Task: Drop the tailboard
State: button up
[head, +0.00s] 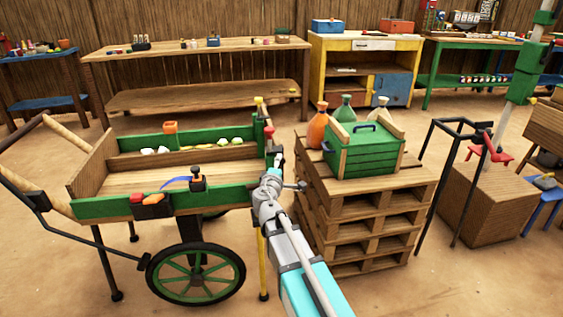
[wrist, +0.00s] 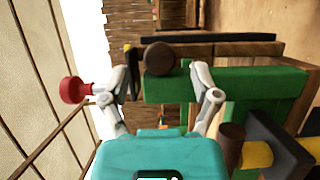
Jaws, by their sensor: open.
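A handcart with green side boards (head: 110,207) stands at the left in the head view. Its right end, where a green end board (head: 270,150) stands upright, is partly hidden by my arm. A red knob (head: 269,131) tops a post at that end; a red knob (wrist: 74,90) also shows left of my fingers in the wrist view. My gripper (wrist: 160,82) is open, its two fingers spread. A dark round knob (wrist: 160,58) shows between and beyond the fingertips, by a green board (wrist: 240,86). I cannot tell whether the fingers touch anything.
A pallet stack (head: 365,215) carrying a green crate (head: 365,152) and several bottles stands close right of the cart. A black metal frame (head: 440,180) is farther right. A long wooden bench (head: 195,53) stands behind. Bare floor lies in front.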

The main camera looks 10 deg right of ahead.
aim_at(281, 162)
jog(key=shift+x, duration=1.6)
grip_shut()
